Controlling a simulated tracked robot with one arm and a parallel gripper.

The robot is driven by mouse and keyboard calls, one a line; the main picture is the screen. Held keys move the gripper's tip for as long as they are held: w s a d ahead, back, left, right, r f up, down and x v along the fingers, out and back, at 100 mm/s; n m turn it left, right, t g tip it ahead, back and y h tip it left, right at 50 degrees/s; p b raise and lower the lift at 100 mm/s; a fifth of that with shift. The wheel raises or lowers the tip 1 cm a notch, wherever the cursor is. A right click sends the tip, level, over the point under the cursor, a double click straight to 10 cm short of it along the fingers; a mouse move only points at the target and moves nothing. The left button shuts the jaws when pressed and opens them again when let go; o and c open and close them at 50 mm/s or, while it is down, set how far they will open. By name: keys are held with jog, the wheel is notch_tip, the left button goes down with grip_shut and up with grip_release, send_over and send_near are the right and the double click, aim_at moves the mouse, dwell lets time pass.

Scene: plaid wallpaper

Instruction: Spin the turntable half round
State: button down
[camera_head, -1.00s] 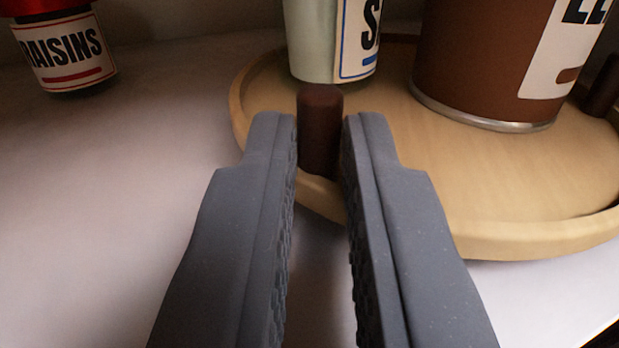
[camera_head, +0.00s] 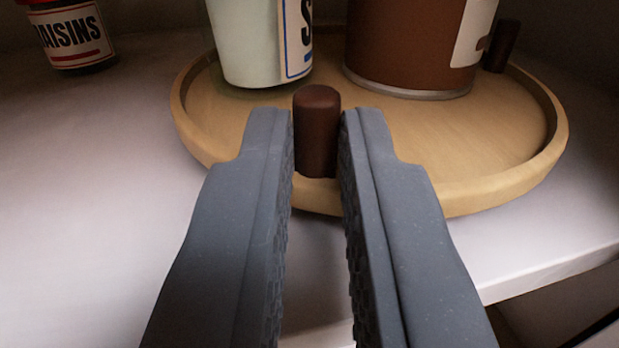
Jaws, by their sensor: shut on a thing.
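The turntable (camera_head: 500,193) is a round, pale wooden tray with a raised rim, resting on a light shelf. A dark brown upright peg (camera_head: 317,125) stands at its near edge. My gripper (camera_head: 316,140) is shut on this peg, with one grey finger on each side of it. A second dark peg (camera_head: 502,47) stands at the far right edge of the turntable. A pale green container (camera_head: 245,45) and a brown can (camera_head: 405,45) stand on the turntable behind the near peg. Their tops are out of view.
A raisins jar (camera_head: 68,38) with a red lid stands on the shelf (camera_head: 90,190) at the far left, apart from the turntable. The shelf's front edge (camera_head: 550,272) shows at the lower right.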

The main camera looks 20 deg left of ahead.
jog(key=shift+w+d+r, duration=0.1)
jog(key=shift+d+r, duration=0.25)
jog(key=shift+d, duration=0.05)
dwell(0.4)
jog(key=c, duration=1.7)
grip_release()
jog(key=shift+w, duration=0.1)
jog(key=shift+o, duration=1.1)
jog(key=shift+w+f, duration=0.1)
jog(key=shift+f, duration=0.05)
jog(key=shift+f, duration=0.1)
